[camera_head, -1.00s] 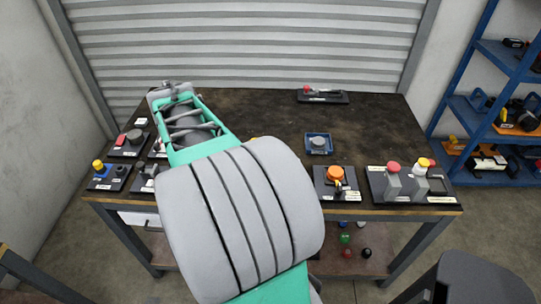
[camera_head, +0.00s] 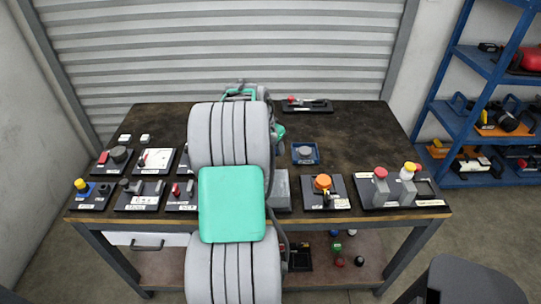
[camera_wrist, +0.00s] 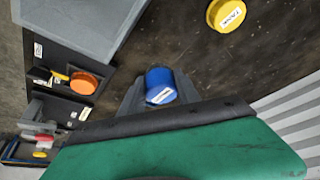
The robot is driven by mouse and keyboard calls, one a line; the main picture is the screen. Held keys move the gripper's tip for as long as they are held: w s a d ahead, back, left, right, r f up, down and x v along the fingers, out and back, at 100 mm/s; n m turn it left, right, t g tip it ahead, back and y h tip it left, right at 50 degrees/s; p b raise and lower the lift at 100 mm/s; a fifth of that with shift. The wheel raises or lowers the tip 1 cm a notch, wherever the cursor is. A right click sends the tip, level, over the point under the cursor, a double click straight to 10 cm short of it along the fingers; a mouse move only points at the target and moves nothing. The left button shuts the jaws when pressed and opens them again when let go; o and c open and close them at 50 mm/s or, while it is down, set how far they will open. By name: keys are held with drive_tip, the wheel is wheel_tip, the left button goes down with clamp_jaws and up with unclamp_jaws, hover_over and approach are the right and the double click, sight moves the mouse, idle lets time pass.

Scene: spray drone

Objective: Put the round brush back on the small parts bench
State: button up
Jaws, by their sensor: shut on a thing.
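In the wrist view my gripper (camera_wrist: 157,95) is shut on a blue cylinder (camera_wrist: 160,83) with a white label. It is seen end-on and no bristles show, so I cannot tell whether it is the round brush. The dark bench top (camera_wrist: 215,60) lies below it. In the head view the dark bench (camera_head: 350,135) stands before a shutter, and my arm crosses its middle. The arm hides my gripper and the held piece there. I cannot tell the gap between the held piece and the bench.
A yellow TANK cap (camera_wrist: 226,14) lies on the bench near my gripper. A grey box (camera_wrist: 75,20) and the orange knob's panel (camera_head: 323,184) are close by. A small blue tray (camera_head: 305,162) holds a grey round piece. Clear bench top lies at the back right.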

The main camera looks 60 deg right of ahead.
hover_over(273, 162)
drive_tip(key=a, duration=0.1)
drive_tip(key=f, duration=0.5)
drive_tip(key=shift+w+a+f+p, duration=0.1)
drive_tip(key=shift+w+a+p, duration=0.1)
drive_tip(key=shift+p, duration=0.1)
wheel_tip(273, 162, down, 3)
drive_tip(key=shift+r, duration=0.15)
drive_tip(key=shift+f, duration=0.3)
drive_tip(key=o, duration=1.3)
drive_tip(key=shift+r, duration=0.1)
